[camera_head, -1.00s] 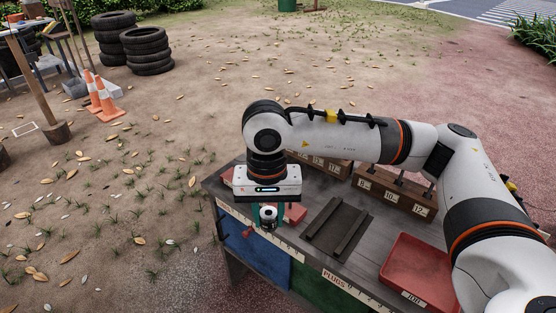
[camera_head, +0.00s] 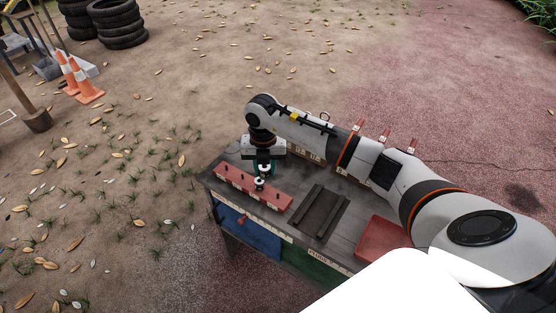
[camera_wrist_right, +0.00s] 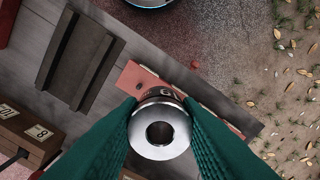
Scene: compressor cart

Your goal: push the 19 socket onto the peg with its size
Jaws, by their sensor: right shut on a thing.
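My right gripper (camera_head: 262,172) is over the red rail (camera_head: 236,181) near the left end of the bench top. Its green fingers are shut on a shiny round socket (camera_wrist_right: 159,130), which shows a dark round hole in the right wrist view. The socket is just above or on the rail; I cannot tell whether it touches a peg. The red rail also shows in the right wrist view (camera_wrist_right: 137,80), partly behind the socket. My left gripper is not in view.
A dark ridged tray (camera_head: 320,213) lies in the middle of the bench (camera_head: 222,163). A red bin (camera_head: 378,238) stands to its right. My right arm covers the back of the bench.

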